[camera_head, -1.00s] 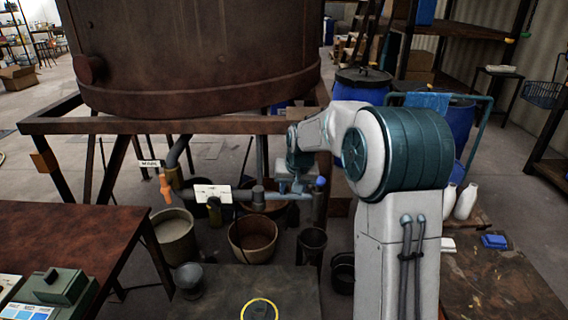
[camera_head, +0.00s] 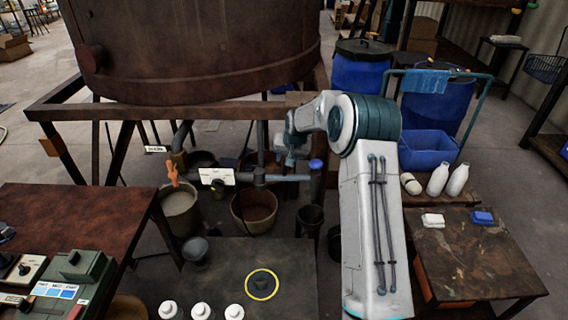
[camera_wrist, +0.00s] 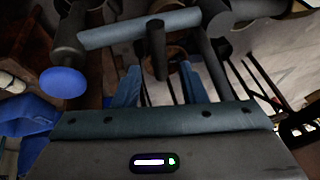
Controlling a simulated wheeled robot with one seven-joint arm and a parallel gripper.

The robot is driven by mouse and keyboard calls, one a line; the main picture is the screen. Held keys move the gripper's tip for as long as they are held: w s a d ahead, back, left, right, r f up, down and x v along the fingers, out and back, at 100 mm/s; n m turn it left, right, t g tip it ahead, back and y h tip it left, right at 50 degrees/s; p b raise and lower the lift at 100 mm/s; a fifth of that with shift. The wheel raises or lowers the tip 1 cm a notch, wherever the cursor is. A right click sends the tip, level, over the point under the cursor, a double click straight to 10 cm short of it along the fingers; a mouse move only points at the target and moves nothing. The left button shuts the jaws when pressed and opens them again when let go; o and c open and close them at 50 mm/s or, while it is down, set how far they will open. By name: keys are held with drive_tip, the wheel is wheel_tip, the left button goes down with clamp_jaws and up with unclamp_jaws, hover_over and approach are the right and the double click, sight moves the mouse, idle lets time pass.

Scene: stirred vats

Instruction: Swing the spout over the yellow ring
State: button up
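The spout (camera_head: 285,178) is a grey horizontal pipe below the big vat, with a blue knob (camera_head: 316,164) at its right end. The yellow ring (camera_head: 262,299) is on the dark mat in front, nearer to me than the spout, with a small dark round thing inside it. My gripper (camera_wrist: 160,75) is open at the pipe. In the wrist view its two blue fingers stand on either side of a dark peg (camera_wrist: 157,50) by the pipe (camera_wrist: 140,28), with gaps visible. The blue knob (camera_wrist: 63,82) hangs left of the fingers there. In the head view the fingertips are hard to make out.
The rusty vat (camera_head: 200,50) stands on a brown frame (camera_head: 160,110). An orange handle (camera_head: 172,170) and several buckets, one brown (camera_head: 254,210), are under it. White bottles (camera_head: 200,311) stand at the mat's front edge. A bench (camera_head: 470,260) is at right, a control box (camera_head: 80,268) at left.

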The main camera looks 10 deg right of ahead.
drive_tip(key=shift+p+x, duration=0.6)
drive_tip(key=shift+x, duration=2.55)
clamp_jaws()
